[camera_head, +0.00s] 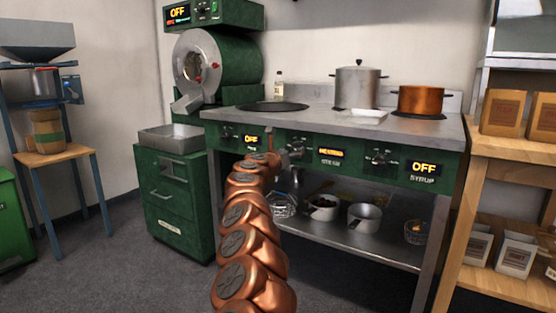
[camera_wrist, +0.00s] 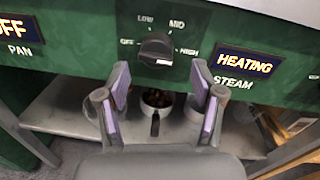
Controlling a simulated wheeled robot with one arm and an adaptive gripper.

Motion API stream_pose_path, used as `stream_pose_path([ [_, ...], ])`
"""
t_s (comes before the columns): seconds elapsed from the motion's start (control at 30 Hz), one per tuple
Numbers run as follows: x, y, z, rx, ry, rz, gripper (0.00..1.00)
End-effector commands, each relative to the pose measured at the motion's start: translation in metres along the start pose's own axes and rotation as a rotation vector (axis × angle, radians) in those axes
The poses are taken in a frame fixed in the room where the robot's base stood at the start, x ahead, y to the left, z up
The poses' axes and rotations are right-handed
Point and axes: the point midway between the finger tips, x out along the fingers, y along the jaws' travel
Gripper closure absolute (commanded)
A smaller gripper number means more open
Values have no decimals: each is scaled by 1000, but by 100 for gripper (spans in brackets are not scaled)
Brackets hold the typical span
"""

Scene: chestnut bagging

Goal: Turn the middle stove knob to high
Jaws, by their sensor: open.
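The middle stove knob (camera_wrist: 157,50) is a dark round knob on the green front panel, with OFF, LOW, MID and HIGH marked around it. I cannot clearly tell which mark it points to. The display (camera_wrist: 245,63) to its right reads HEATING above the word STEAM; it also shows lit amber in the head view (camera_head: 331,153). My gripper (camera_wrist: 161,84) is open and empty, its two purple-padded fingers apart, just below and either side of the knob in the wrist view. In the head view my gripper (camera_head: 292,157) is at the middle panel and hides most of the knob.
The right knob (camera_head: 380,158) has a display reading OFF above SYRUP; the PAN display (camera_head: 251,139) also reads OFF. A lidded steel pot (camera_head: 358,88) and a copper pot (camera_head: 420,101) stand on the stove. Pans (camera_head: 365,217) sit on the shelf below.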

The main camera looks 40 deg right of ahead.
Motion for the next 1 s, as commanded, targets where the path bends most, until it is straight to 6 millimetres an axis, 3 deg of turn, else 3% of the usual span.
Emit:
stream_pose_path([
  [0.63,-21,5,-7,-5,11,8,33],
  [1.0,-39,3,0,3,-5,7,33],
])
